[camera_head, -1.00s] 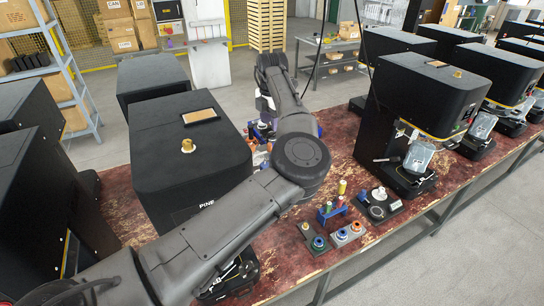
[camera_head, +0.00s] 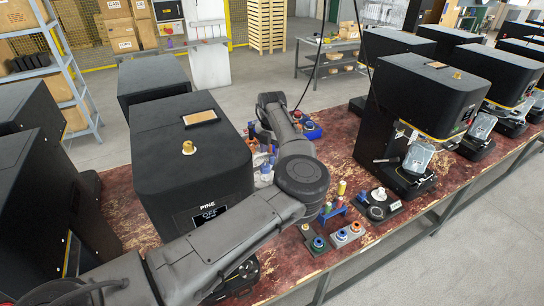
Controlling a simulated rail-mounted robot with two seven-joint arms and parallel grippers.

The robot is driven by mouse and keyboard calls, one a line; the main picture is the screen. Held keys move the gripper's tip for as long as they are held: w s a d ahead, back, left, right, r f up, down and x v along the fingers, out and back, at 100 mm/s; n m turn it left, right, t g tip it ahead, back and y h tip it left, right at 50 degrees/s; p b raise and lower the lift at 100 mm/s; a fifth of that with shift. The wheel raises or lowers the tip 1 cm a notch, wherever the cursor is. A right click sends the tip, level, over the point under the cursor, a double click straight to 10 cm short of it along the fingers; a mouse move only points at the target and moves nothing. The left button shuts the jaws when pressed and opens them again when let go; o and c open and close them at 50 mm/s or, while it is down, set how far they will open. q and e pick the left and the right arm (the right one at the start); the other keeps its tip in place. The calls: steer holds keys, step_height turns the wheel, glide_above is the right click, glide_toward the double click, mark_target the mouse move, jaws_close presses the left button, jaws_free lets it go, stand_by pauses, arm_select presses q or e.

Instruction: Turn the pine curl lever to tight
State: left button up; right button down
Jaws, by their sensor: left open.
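The black Pine machine (camera_head: 190,150) stands left of centre on the worn red bench. Its front shows the name PINE and a small display (camera_head: 208,215) reading OFF. I cannot make out its curl lever; my left arm crosses in front of the machine and covers much of its lower front. My left gripper (camera_head: 257,136) is small and partly hidden at the end of the folded arm, by the machine's right side. It is open, and I see nothing held in it. My right gripper is out of view.
Small coloured parts (camera_head: 310,130) lie behind my forearm. A blue rack of spools (camera_head: 331,210) and blocks with coloured rings (camera_head: 342,238) stand on the bench to the right. Another black machine (camera_head: 420,95) stands beyond them. Red bench between the machines is partly clear.

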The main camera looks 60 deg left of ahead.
mark_target(272, 156)
arm_select(q)
steer(key=shift+f, duration=1.75)
steer(key=shift+c, duration=0.3)
jaws_close()
